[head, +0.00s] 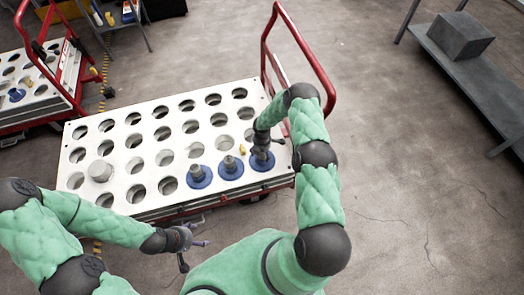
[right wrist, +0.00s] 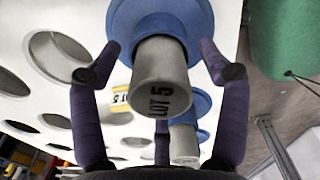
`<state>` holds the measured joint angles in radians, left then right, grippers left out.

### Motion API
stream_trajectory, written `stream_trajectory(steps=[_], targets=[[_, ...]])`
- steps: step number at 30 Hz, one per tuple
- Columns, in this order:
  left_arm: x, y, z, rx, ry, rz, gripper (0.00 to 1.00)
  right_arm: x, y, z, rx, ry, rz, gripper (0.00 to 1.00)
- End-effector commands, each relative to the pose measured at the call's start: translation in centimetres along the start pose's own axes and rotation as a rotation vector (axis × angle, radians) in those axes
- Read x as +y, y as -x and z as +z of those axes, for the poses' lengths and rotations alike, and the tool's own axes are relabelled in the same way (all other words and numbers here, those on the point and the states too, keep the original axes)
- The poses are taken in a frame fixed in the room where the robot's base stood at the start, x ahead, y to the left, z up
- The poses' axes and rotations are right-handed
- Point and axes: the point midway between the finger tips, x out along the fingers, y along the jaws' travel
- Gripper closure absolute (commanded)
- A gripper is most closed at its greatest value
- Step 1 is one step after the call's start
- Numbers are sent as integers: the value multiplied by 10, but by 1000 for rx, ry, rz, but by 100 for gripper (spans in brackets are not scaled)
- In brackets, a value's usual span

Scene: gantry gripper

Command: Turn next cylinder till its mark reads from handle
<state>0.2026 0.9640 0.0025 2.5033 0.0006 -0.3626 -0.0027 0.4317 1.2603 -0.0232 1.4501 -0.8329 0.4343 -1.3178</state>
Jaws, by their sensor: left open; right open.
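Three grey cylinders with blue flanges stand in the near row of the white cart top: a left one (head: 198,176), a middle one (head: 230,167) and a right one (head: 264,165). My right gripper (head: 262,152) is at the right one. In the right wrist view its open fingers (right wrist: 162,58) stand on both sides of that grey cylinder (right wrist: 161,70), apparently without gripping. A dark "LOT 5" mark shows on it, its letters running sideways. The red handle (head: 322,77) rises at the cart's right end. My left gripper (head: 196,236) is open and empty off the cart's near edge.
The white cart top (head: 145,120) has rows of mostly empty holes. A small yellow tag (head: 241,149) lies behind the blue flanges. A second red cart (head: 45,75) stands far left, a grey shelf (head: 470,75) right.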

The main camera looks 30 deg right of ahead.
Motion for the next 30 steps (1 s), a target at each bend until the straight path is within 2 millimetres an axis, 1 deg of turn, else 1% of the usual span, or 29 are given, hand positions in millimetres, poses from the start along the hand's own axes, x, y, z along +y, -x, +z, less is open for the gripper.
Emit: stream_trajectory(steps=[10,11,12,14,15,17,18,30], targets=[[0,0,0,0,0,0,24,0,-3,0,0,0,0,24],[0,0,0,0,0,0,24,0,-3,0,0,0,0,32],[0,0,0,0,0,0,24,0,-3,0,0,0,0,44],[0,0,0,0,0,0,24,0,-3,0,0,0,0,60],[0,0,0,0,0,0,24,0,-3,0,0,0,0,72],[0,-1,0,0,0,0,24,0,-3,0,0,0,0,89],[0,-1,0,0,0,0,24,0,-3,0,0,0,0,100],[-2,-5,0,0,0,0,24,0,0,0,-1,0,1,100]])
